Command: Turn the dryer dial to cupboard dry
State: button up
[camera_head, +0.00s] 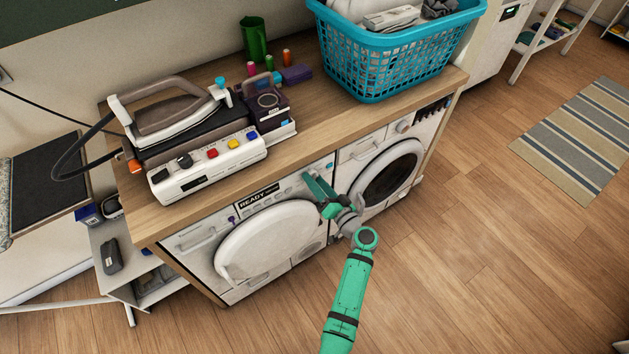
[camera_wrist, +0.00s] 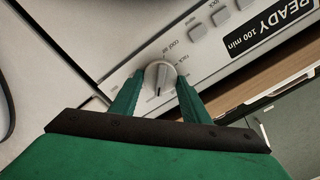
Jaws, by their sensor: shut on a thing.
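The dryer (camera_head: 268,243) is the left white machine under the wooden top, with a round door. Its display (camera_wrist: 266,30) reads "READY 100 min" in the wrist view. The pale round dial (camera_wrist: 161,74) sits on its panel, with small labels around it that are mostly too small to read. A dark mark on the dial points toward the bottom of the wrist view. My green gripper (camera_wrist: 160,78) is shut on the dial, one finger on each side. In the head view my gripper (camera_head: 318,186) is at the dryer's upper right panel and hides the dial.
A second front-loading machine (camera_head: 388,172) stands to the right. The wooden top (camera_head: 325,120) above holds an iron (camera_head: 170,108), a white control box (camera_head: 208,165) and a blue laundry basket (camera_head: 395,62). A row of buttons (camera_wrist: 220,17) lies beside the display. The floor in front is clear.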

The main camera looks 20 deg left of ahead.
jog(key=shift+w+d, duration=0.1)
jog(key=shift+d, duration=0.2)
jog(key=o, duration=1)
jog(key=shift+a, duration=0.1)
jog(key=v, duration=1.1)
jog(key=shift+a+f, duration=0.1)
